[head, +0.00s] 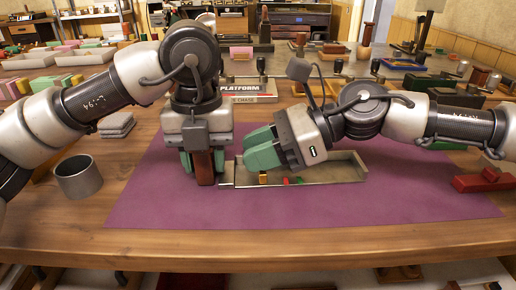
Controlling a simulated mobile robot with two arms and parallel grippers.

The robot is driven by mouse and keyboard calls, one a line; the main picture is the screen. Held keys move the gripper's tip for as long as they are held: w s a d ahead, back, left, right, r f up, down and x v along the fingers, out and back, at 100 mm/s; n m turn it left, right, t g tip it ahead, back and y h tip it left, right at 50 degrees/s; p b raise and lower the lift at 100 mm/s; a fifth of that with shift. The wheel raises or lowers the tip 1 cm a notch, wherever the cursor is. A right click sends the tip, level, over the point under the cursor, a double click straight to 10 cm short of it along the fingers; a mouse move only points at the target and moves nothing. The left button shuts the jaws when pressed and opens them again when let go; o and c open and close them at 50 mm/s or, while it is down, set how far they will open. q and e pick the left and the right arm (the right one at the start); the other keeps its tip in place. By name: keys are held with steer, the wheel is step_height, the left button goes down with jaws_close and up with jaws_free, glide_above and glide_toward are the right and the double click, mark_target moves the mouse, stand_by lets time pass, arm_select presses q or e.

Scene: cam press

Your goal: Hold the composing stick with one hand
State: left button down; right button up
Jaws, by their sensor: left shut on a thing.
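The composing stick (347,171) is a shallow, grey-beige metal tray with a raised back wall. It lies lengthwise on the purple mat in the head view. My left gripper (203,166) points down at its left end, with green fingers on either side of an upright reddish-brown wooden piece (204,170). It is shut on this piece; whether the piece is joined to the stick I cannot tell. My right gripper (262,149) reaches in from the right over the stick's left half, its green fingers close together. Its gap is not clear. Part of the stick is hidden behind it.
Small yellow (263,177), red (287,181) and green pieces sit at the stick's front edge. A grey metal cup (78,178) stands left on the wooden table. A red block (484,181) lies at right. The front of the purple mat (300,221) is clear.

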jaws_close()
steer(key=shift+w+d, duration=0.1)
steer(key=shift+d, duration=1.5)
steer(key=o, duration=0.5)
jaws_free()
steer(key=shift+a, duration=0.1)
steer(key=v, duration=1.2)
steer(key=shift+f, duration=0.1)
